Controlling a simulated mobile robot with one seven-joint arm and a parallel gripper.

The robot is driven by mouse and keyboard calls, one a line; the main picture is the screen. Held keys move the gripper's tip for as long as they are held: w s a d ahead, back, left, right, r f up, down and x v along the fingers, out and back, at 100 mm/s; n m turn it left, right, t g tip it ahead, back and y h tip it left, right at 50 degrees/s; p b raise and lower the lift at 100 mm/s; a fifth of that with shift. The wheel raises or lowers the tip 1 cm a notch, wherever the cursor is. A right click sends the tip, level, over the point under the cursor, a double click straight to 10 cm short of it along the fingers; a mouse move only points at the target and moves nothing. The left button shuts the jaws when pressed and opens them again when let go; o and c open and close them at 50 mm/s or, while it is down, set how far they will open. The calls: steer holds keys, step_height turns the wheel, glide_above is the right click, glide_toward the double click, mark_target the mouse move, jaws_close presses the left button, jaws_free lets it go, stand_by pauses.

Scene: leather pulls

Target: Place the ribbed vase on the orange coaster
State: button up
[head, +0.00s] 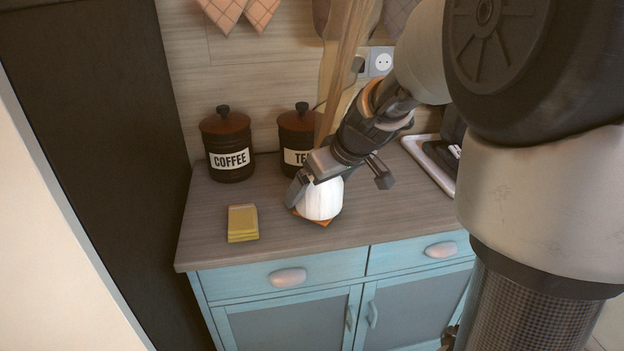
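The ribbed vase (320,203) is white and rounded. It appears upright on the orange coaster (322,223), whose edges show below it and at its left. My gripper (338,193) is at the top of the vase with its fingers spread wide. One finger is at the vase's upper left, and the other is out to the right with a gap to the vase. The gripper body hides the vase's top. I cannot tell whether the left finger touches the vase.
Dark canisters labelled COFFEE (228,145) and TEA (297,135) stand at the back. A yellow stack (242,223) lies to the left near the front edge. Wooden utensils (343,65) rise behind my gripper. A pale tray (433,160) is at the right. The counter front right is clear.

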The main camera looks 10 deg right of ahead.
steer(key=p+v, duration=0.3)
steer(key=v, duration=0.9)
steer(key=s+a+m+h, duration=0.2)
steer(key=s+m, duration=0.2)
steer(key=s, duration=1.5)
steer(key=shift+a+f+m+h, duration=0.3)
steer(key=shift+f+m, duration=0.1)
steer(key=shift+f, duration=0.1)
steer(key=shift+s, duration=0.15)
step_height(320, 180, up, 22)
steer(key=p, duration=2.1)
steer(key=shift+f, duration=0.2)
